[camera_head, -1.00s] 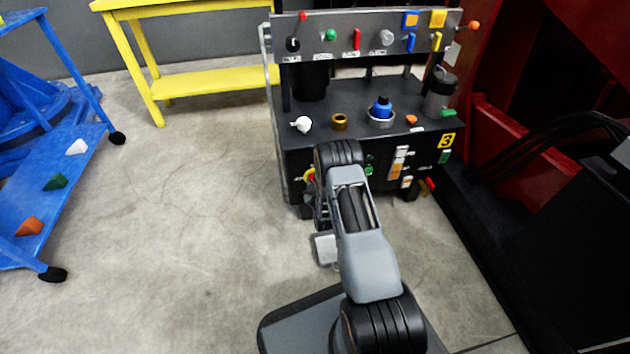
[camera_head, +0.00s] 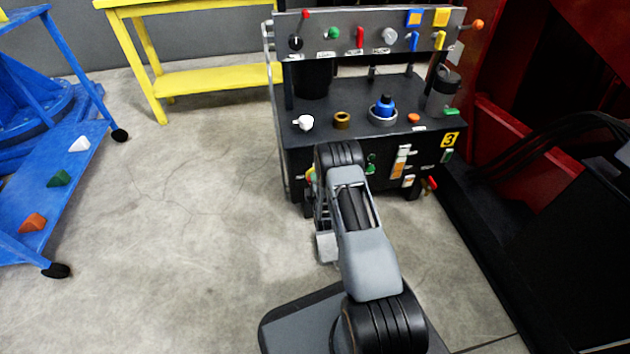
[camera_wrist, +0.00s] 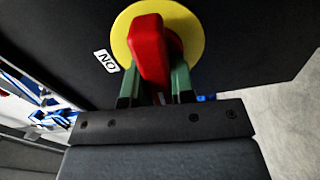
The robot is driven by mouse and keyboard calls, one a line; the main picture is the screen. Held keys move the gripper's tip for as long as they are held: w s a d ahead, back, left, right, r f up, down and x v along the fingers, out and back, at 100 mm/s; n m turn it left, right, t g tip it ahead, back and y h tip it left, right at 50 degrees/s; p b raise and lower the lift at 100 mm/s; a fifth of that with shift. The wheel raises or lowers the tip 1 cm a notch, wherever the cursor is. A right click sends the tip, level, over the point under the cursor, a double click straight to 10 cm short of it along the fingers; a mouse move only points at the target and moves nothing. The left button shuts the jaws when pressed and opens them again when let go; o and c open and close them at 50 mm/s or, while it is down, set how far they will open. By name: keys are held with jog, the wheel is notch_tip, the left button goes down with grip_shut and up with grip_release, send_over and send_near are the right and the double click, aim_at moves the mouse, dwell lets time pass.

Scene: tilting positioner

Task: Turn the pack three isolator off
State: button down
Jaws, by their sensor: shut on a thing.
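The isolator is a red handle (camera_wrist: 150,48) on a round yellow plate (camera_wrist: 193,30), set in a dark panel. My gripper (camera_wrist: 158,88) is shut on the red handle, with one greenish finger on each side of it. In the wrist view the handle stands nearly upright, with a slight lean. A white label (camera_wrist: 106,61) reading ON, upside down here, lies left of the yellow plate. In the head view, the yellow plate (camera_head: 310,173) barely shows at the left of the black bench front; my arm hides the handle and my fingers there.
A blue frame (camera_head: 60,210) stands left and a yellow table (camera_head: 205,80) behind. Floor to the left is clear.

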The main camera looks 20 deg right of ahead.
jog(key=shift+f+n, duration=0.1)
jog(key=shift+n, duration=0.6)
jog(key=c, duration=1)
grip_release()
jog(key=shift+o, duration=0.2)
jog(key=shift+s, duration=0.15)
jog(key=s+a+p, duration=0.2)
jog(key=s+p, duration=0.2)
jog(key=s, duration=0.9)
jog(key=shift+s+a+p, duration=0.15)
jog(key=shift+a+p, duration=0.25)
